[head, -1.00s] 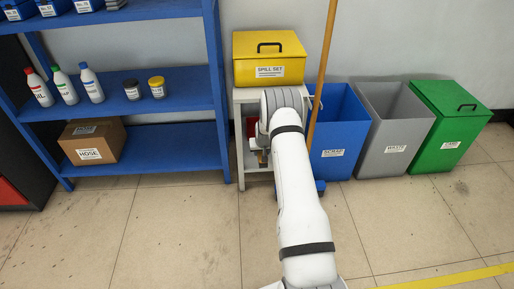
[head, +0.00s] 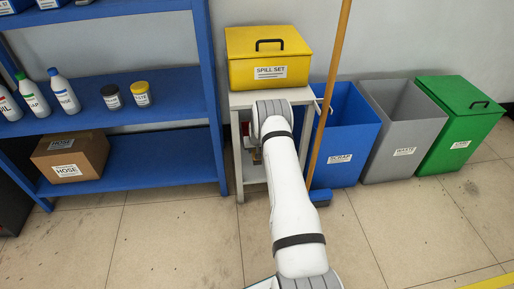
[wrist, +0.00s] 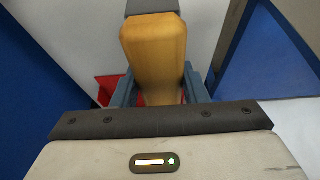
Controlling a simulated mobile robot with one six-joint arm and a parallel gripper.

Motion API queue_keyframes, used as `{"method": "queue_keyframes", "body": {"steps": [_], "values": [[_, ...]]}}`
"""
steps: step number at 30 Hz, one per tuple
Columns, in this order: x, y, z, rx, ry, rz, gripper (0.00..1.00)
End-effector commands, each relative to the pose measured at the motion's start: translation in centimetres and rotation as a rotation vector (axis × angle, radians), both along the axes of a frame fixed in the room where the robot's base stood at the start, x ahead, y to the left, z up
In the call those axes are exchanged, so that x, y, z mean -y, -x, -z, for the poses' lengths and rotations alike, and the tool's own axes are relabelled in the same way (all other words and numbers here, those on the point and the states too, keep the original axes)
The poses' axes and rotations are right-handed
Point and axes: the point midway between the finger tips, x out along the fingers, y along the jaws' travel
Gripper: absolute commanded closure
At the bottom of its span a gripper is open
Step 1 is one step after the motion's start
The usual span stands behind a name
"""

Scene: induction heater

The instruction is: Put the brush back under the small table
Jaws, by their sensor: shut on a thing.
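In the wrist view my gripper (wrist: 158,90) is shut on the wooden handle of the brush (wrist: 152,52); a dark grey part shows at the handle's far end. The brush's bristles cannot be made out. The small table (head: 240,99) is light grey with open legs and stands between the blue shelf and the bins. In the head view my arm reaches to the table's front, and the wrist hides most of the gripper and brush. A red thing (wrist: 108,88) shows behind the brush in the wrist view.
A yellow spill set box (head: 256,72) sits on the small table. A broom (head: 328,105) leans at its right, beside the blue bin (head: 349,135), grey bin and green bin. The blue shelf (head: 170,165) stands close on the left. The floor in front is clear.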

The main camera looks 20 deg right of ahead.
Motion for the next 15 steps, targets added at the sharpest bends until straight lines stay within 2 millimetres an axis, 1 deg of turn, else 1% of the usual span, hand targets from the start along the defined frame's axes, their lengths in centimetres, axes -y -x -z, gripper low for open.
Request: {"method": "queue_keyframes", "body": {"steps": [6,15], "values": [[0.6,0.2,2.2,-0.001,-0.001,0.009,0.82],[0.9,0.3,5.4,0.0,0.0,0.013,0.82]]}}
